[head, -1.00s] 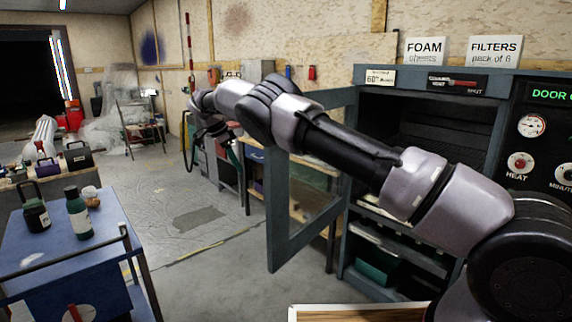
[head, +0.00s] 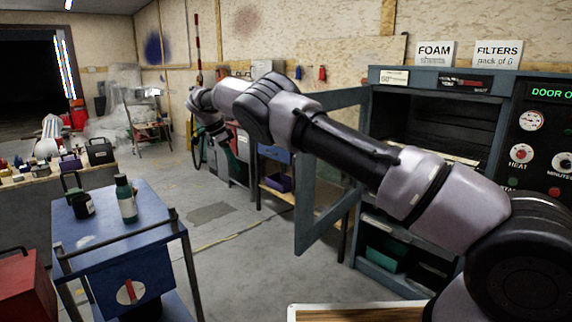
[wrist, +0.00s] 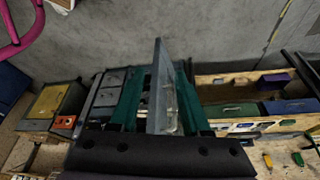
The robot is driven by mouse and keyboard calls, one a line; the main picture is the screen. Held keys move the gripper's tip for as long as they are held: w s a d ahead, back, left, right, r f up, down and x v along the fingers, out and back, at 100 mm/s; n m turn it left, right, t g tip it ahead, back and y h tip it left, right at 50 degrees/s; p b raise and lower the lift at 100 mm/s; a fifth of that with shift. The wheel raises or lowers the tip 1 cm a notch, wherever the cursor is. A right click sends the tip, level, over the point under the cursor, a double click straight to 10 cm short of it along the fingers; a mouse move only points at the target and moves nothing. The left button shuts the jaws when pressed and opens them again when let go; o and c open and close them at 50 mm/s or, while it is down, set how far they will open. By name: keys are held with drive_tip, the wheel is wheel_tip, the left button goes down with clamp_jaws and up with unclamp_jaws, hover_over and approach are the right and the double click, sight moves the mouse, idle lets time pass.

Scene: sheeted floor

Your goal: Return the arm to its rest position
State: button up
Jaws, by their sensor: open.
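My arm stretches across the head view from lower right to upper left, in front of the open oven door (head: 310,225). My gripper (head: 216,133) is at its far end, small and dark, high over the floor near the back wall's benches. In the wrist view, my gripper (wrist: 158,85) points down with its two dark green fingers apart. A thin grey upright panel shows between the fingers in that view; I cannot tell how far below it is. I see nothing held.
The oven (head: 440,110) stands open at right, with shelves below. A blue trolley (head: 95,235) with bottles (head: 126,198) stands at left, and a red box (head: 22,290) at lower left. A wooden-topped surface (head: 350,313) is at the bottom. Clear floor (head: 235,270) lies between trolley and oven.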

drive_tip(key=d+r+n+y, duration=0.1)
drive_tip(key=d+r+y, duration=0.3)
drive_tip(key=d+r, duration=2)
drive_tip(key=s+d+r+n+t+y, duration=0.1)
drive_tip(key=s+d+r+n+y, duration=0.15)
drive_tip(key=s+d, duration=0.65)
drive_tip(key=s+d+r+n+t+y, duration=0.15)
drive_tip(key=s+d+r, duration=0.25)
drive_tip(key=s+d, duration=0.55)
drive_tip(key=s+f+n+t+h, duration=0.1)
drive_tip(key=s+f, duration=0.1)
drive_tip(key=s, duration=0.7)
drive_tip(key=s+f+n+t, duration=0.1)
drive_tip(key=s+f+n, duration=0.1)
drive_tip(key=s, duration=0.8)
drive_tip(key=shift+d+f+n+h, duration=0.3)
drive_tip(key=shift+f+h, duration=0.1)
drive_tip(key=shift+f, duration=0.45)
